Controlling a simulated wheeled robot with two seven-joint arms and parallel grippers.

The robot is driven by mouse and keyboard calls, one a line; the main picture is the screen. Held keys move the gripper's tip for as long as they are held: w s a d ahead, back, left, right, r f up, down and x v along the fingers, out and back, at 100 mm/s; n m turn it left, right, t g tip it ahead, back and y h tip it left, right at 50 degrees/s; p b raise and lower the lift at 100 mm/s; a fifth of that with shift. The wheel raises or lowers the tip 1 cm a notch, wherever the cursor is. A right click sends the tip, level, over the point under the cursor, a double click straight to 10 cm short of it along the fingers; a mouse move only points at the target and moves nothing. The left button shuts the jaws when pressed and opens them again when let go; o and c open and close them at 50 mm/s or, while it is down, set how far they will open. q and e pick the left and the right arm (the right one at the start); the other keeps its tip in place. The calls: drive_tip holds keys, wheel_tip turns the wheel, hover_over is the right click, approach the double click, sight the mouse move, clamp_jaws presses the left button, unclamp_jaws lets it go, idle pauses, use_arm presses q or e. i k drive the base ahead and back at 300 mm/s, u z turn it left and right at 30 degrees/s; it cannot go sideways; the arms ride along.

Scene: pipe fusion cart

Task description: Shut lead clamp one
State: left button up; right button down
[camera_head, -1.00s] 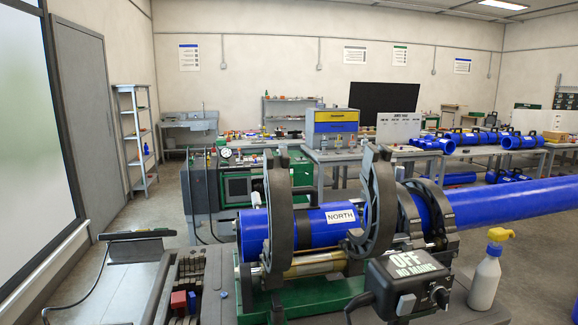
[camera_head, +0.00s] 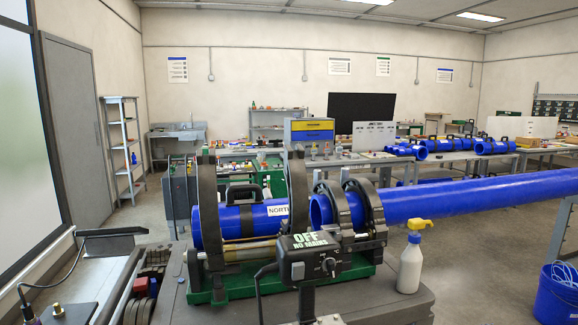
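The fusion cart's green frame (camera_head: 235,285) carries several dark clamps in a row. The leftmost clamp (camera_head: 207,195) and the second clamp (camera_head: 298,195) have tall upper halves standing upright and look open. A short blue pipe (camera_head: 225,228) marked NORTH lies in these two, with a black handle (camera_head: 243,194) showing above it. The two right-hand clamps (camera_head: 334,205) (camera_head: 370,205) curve around the end of a long blue pipe (camera_head: 460,198) and look shut. No label shows which is lead clamp one.
A control box (camera_head: 325,262) reading "OFF NO MAINS" stands in front of the clamps. A blue bucket (camera_head: 557,295) is at lower right. The long pipe extends far right. Open floor lies to the left.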

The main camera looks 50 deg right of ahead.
sight(294, 169)
drive_tip(key=z, duration=1)
drive_tip(key=i, duration=0.2)
drive_tip(key=u, duration=0.25)
